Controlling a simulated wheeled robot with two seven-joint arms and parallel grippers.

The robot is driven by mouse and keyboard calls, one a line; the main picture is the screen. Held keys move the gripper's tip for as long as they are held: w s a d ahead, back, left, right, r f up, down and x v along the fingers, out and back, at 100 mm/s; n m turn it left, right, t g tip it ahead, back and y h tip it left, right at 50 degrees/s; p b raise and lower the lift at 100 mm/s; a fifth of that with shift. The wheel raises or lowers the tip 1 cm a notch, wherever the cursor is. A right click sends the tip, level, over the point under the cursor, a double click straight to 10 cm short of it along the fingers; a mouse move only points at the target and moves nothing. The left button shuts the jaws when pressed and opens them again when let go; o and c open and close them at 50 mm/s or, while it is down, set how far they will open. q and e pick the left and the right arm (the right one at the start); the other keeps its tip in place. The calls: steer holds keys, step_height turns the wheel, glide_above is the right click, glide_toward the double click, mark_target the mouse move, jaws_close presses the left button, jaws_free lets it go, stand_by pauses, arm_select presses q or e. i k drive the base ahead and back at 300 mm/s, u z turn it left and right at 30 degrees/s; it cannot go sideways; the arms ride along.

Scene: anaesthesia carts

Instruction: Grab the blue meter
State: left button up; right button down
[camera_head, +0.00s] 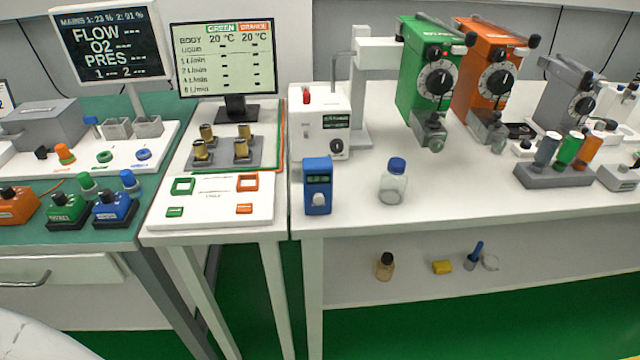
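The blue meter (317,186) stands upright near the front left edge of the right white table. Neither of my grippers shows in the head view. Nothing is touching the meter from the front.
A white device (319,122) stands behind the meter. A white board (209,201) with green and orange frames lies to its left. Green (425,68) and orange (487,68) vaporizers stand at the back right. The table front right of the bottle is clear.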

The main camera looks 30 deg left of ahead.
mark_target(317, 172)
steer(key=u, duration=0.45)
steer(key=k, duration=0.55)
steer(key=u, duration=1)
steer(key=i, duration=0.8)
steer(key=z, duration=0.45)
